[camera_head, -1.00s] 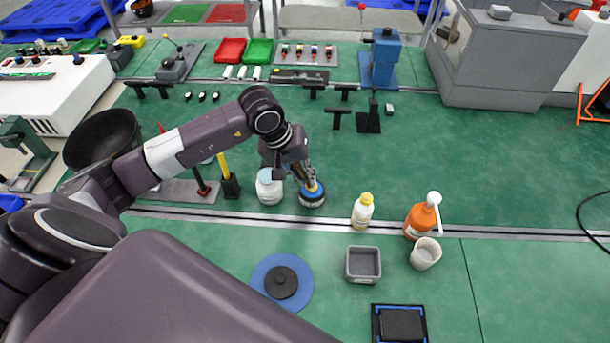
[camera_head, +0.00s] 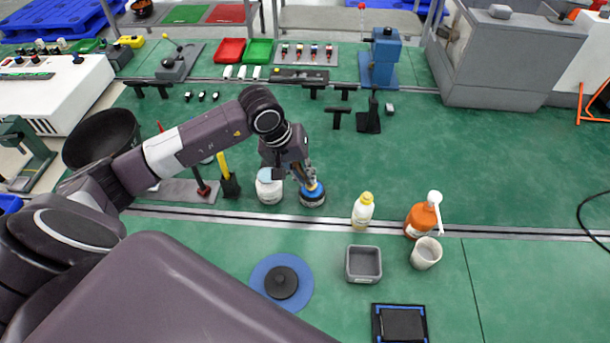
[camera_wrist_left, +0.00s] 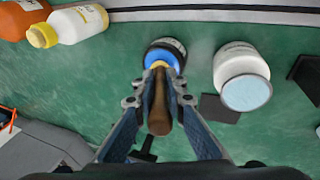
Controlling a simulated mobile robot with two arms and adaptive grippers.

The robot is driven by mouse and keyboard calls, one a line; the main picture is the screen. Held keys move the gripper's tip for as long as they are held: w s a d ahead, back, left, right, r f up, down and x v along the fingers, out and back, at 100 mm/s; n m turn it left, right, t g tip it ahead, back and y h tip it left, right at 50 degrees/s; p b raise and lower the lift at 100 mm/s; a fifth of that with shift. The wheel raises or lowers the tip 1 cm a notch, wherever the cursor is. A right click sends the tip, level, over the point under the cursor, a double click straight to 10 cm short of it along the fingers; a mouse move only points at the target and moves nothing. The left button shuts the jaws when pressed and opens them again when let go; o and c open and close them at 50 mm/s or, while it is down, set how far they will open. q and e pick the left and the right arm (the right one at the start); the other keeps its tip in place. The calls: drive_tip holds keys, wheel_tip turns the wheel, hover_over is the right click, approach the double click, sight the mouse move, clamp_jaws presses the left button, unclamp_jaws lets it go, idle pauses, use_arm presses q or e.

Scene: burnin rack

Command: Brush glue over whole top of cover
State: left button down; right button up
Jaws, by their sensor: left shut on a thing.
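My left gripper (camera_head: 307,176) is shut on a brush (camera_wrist_left: 158,108) with a brown handle. The brush points down, its yellow lower part at a dark round pot (camera_head: 312,199) with a blue top. In the left wrist view the brush end overlaps the pot's blue top (camera_wrist_left: 158,55); its bristles are hidden. A black round piece with a raised centre (camera_head: 281,282) lies on a blue disc (camera_head: 262,269) at the front. A black square piece (camera_head: 402,325) lies in a blue-edged frame at the front edge. I cannot tell which piece is the cover. My right gripper is out of view.
A white jar (camera_head: 269,188) stands just left of the pot. A yellow-capped bottle (camera_head: 363,212), an orange bottle (camera_head: 420,220), a pale cup (camera_head: 426,253) and a grey square bin (camera_head: 363,264) stand to the right. The green bench (camera_head: 490,175) is clear farther right.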

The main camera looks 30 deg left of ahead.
use_arm(q)
drive_tip(key=shift+s+f+b, duration=0.15)
drive_tip(key=shift+f+b, duration=0.05)
drive_tip(key=shift+b, duration=0.1)
idle(1.2)
drive_tip(key=shift+r+p, duration=0.4)
drive_tip(key=shift+r, duration=0.55)
drive_tip(key=shift+r+p, duration=0.9)
drive_tip(key=shift+r, duration=1.8)
